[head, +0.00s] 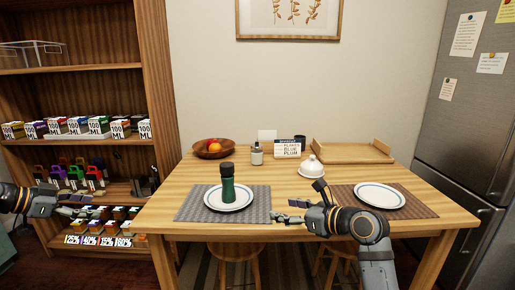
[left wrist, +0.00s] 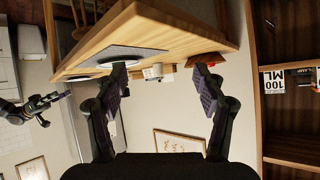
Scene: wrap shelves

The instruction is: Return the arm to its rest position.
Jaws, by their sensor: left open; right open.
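My left gripper (head: 77,205) is at the left of the head view, in front of the lower part of the shelf unit. In the left wrist view the left gripper (left wrist: 159,84) shows its two fingers spread wide with nothing between them. My right gripper (head: 284,208) is above the table's front edge, between the two place mats, and holds nothing that I can see. My right arm also shows at the left of the left wrist view.
The wooden table (head: 265,178) carries a green bottle (head: 228,186) on a plate, a second plate (head: 379,196), a fruit bowl (head: 212,151), a white domed dish (head: 311,168) and a wooden tray (head: 350,152). A shelf unit (head: 158,75) with boxes stands left, a fridge (head: 462,110) right.

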